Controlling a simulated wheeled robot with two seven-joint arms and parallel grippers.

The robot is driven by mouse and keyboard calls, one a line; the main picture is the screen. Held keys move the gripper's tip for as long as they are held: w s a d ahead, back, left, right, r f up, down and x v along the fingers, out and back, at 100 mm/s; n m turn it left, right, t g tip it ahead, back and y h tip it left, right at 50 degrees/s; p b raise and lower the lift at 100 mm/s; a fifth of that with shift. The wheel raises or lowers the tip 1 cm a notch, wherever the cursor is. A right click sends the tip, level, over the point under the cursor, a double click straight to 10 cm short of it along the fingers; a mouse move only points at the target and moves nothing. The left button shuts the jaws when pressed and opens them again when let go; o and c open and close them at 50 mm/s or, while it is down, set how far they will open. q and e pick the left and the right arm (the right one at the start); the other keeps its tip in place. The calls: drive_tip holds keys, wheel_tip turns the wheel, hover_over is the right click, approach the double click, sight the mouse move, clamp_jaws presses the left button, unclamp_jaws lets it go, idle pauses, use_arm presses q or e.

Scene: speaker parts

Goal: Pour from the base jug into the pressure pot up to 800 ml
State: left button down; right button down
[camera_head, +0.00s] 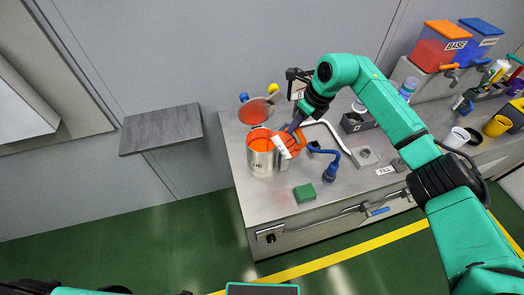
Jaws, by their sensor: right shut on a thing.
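The pressure pot (262,162) is a shiny metal pot near the left part of the metal bench, with orange liquid showing at its open top. The base jug (282,147) is a small white vessel with orange in and around its mouth. It is tilted at the pot's right rim, its orange part reaching over the pot. My right gripper (296,125) is shut on the jug from above and behind. Whether a stream is falling, and the liquid level against any scale, are too small to tell. My left gripper is not in view.
A bent pipe (325,127), a blue hose tool (330,170) and a green block (304,193) lie to the right. Tanks, one labelled BASE (440,47), and cups (457,137) stand far right.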

drive_tip(key=shift+w+a+r+h, duration=0.1)
drive_tip(key=shift+a+r+h, duration=0.1)
drive_tip(key=shift+h, duration=0.1)
drive_tip(key=shift+a+r+g, duration=0.1)
drive_tip(key=shift+g, duration=0.2)
idle(1.1)
drive_tip(key=shift+w+a+r+g+h, duration=0.25)
drive_tip(key=shift+a+r+g+h, duration=0.05)
drive_tip(key=shift+h, duration=0.3)
drive_tip(key=shift+w+a+r+g+h, duration=0.1)
drive_tip(key=shift+a+g+h, duration=0.05)
drive_tip(key=shift+g+h, duration=0.2)
idle(1.9)
